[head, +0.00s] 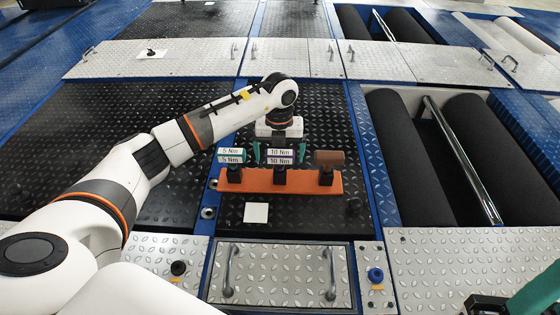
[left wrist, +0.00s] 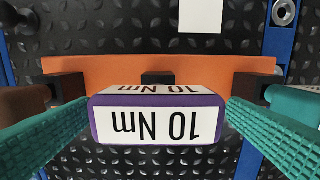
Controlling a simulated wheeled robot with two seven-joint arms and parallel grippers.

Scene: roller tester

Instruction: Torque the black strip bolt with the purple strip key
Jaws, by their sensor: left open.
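The purple key (head: 281,163), labelled 10 Nm, stands in the middle of an orange holder (head: 255,188). My left gripper (head: 280,153) is above the holder, its teal fingers apart on either side of this key. In the left wrist view, the purple key (left wrist: 158,146) lies between the open fingers (left wrist: 158,128), with narrow gaps beside it. A dark bolt (head: 353,205) stands on the black plate right of the holder. Another black bolt (head: 178,268) sits on the silver strip at lower left. I cannot tell which is the strip bolt. My right gripper (head: 535,295) is partly cut off at lower right.
A 5 Nm key (head: 231,161) and a brown key (head: 329,157) flank the purple one closely. A blue bolt (head: 375,275) is at lower right. A white square (head: 256,212) lies before the holder. Black rollers (head: 405,155) lie right.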

